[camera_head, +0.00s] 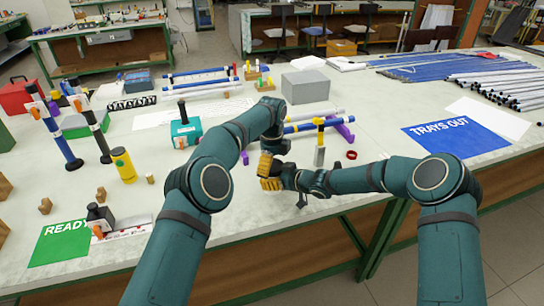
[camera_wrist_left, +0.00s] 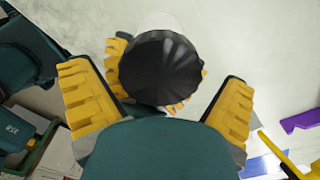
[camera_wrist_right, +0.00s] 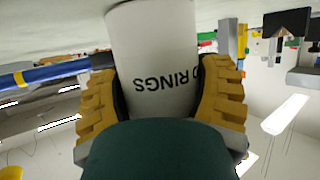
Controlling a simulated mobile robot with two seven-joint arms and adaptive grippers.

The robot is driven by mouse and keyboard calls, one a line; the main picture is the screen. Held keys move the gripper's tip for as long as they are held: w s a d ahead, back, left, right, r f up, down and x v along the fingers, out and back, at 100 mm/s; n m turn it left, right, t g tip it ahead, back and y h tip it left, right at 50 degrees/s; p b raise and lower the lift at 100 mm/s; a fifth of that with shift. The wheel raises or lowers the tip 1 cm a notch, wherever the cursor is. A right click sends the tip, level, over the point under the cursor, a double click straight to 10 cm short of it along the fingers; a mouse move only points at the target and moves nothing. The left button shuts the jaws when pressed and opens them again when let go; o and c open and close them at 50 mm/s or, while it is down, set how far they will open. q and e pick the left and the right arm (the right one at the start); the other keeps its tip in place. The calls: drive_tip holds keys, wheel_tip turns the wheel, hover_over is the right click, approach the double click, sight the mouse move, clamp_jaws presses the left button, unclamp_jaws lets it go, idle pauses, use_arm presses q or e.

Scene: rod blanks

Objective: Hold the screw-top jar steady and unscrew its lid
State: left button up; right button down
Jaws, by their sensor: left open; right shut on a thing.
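The screw-top jar has a white body (camera_wrist_right: 155,60) with black lettering that includes "RINGS", seen upside down in the right wrist view, and a black ribbed lid (camera_wrist_left: 160,67) in the left wrist view. My right gripper (camera_wrist_right: 160,98) is shut on the body, one yellow finger on each side. My left gripper (camera_wrist_left: 158,92) is open, its fingers spread to either side of the lid with gaps between. The right gripper's yellow fingers show below the lid. In the head view my right gripper (camera_head: 270,178) is near the bench's front edge; the jar is hidden there by my arms.
A yellow-topped tool (camera_head: 319,145) and a red ring (camera_head: 351,155) are close to the right. A purple bracket (camera_head: 342,128) lies behind them. A teal container (camera_head: 185,130) and a yellow cylinder (camera_head: 123,165) stand left. The bench before the blue mat (camera_head: 455,138) is mostly clear.

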use_arm(q)
drive_tip(key=shift+f, duration=0.3)
drive_tip(key=c, duration=1.2)
drive_tip(key=shift+n, duration=1.7)
drive_tip(key=o, duration=1.2)
